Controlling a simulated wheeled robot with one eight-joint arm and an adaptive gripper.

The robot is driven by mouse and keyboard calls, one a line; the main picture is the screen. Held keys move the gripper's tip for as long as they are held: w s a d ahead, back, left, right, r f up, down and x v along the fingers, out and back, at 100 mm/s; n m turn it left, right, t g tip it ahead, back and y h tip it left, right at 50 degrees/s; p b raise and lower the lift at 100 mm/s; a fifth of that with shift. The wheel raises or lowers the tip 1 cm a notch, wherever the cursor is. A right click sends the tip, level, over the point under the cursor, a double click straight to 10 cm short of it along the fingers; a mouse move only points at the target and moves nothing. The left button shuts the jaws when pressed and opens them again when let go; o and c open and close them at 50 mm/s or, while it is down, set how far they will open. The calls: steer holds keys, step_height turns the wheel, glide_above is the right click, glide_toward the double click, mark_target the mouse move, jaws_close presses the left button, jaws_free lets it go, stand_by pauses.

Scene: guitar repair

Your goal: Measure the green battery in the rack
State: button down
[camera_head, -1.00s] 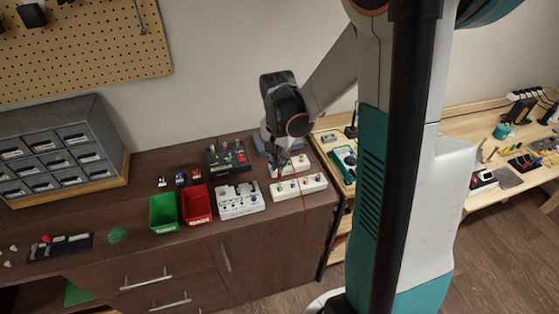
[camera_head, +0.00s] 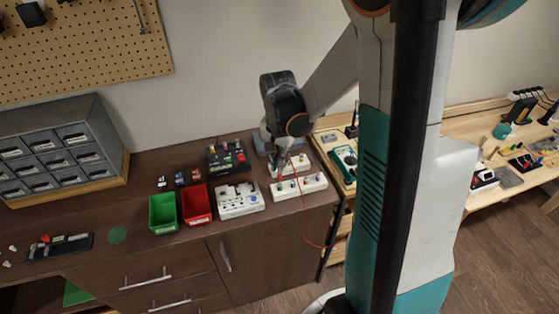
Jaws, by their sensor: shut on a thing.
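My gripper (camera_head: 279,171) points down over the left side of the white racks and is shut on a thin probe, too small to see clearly. A red lead (camera_head: 305,217) hangs from near it over the bench's front edge. The front white rack (camera_head: 313,187) holds several small coloured pieces. Another white rack (camera_head: 302,164) stands behind it, partly hidden by my gripper. I cannot make out for sure which piece is the green battery, or whether the probe touches anything. A teal meter (camera_head: 346,161) lies on the wooden bench to the right.
A white device (camera_head: 238,200), a red bin (camera_head: 197,205) and a green bin (camera_head: 163,213) stand left of the racks. A black holder (camera_head: 214,165) with coloured parts stands behind. Grey drawers (camera_head: 65,145) fill the left back. The brown bench (camera_head: 140,208) has some free room at left.

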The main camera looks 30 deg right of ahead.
steer(key=shift+f+b, duration=0.5)
stand_by(2.2)
stand_by(0.5)
steer(key=shift+r+p, duration=2.1)
steer(key=shift+r, duration=0.95)
steer(key=shift+f, duration=0.1)
